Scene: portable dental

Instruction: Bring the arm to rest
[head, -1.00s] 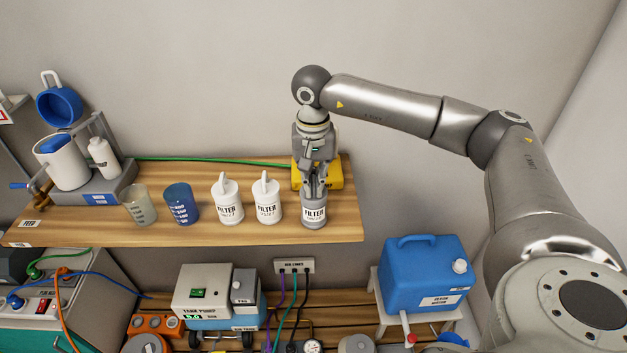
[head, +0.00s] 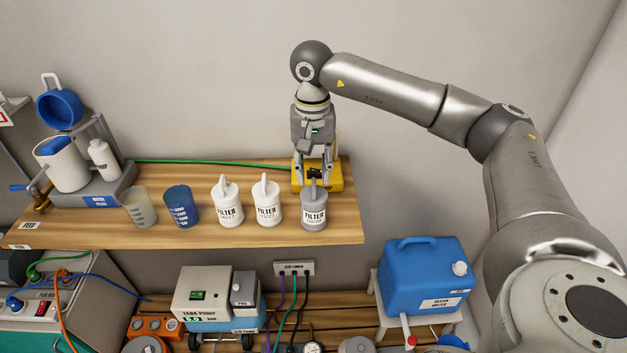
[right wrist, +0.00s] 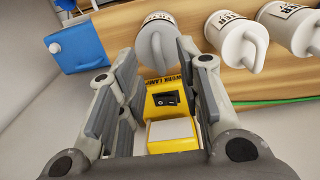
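My right gripper (head: 314,165) is open just above and behind the grey filter bottle (head: 314,211), which stands upright on the wooden shelf (head: 120,232). In the right wrist view the fingers (right wrist: 160,72) are spread, and the grey filter (right wrist: 157,46) shows beyond their tips, with nothing held between the pads. My right arm (head: 390,90) reaches in from the right, bent over the shelf. My left gripper is not in view.
Two white filter bottles (head: 228,207), a blue cup (head: 181,206) and a clear cup (head: 139,208) stand left of the grey filter. A yellow work lamp (head: 335,178) sits behind it. A blue water tank (head: 424,276) is lower right. The wall space above is clear.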

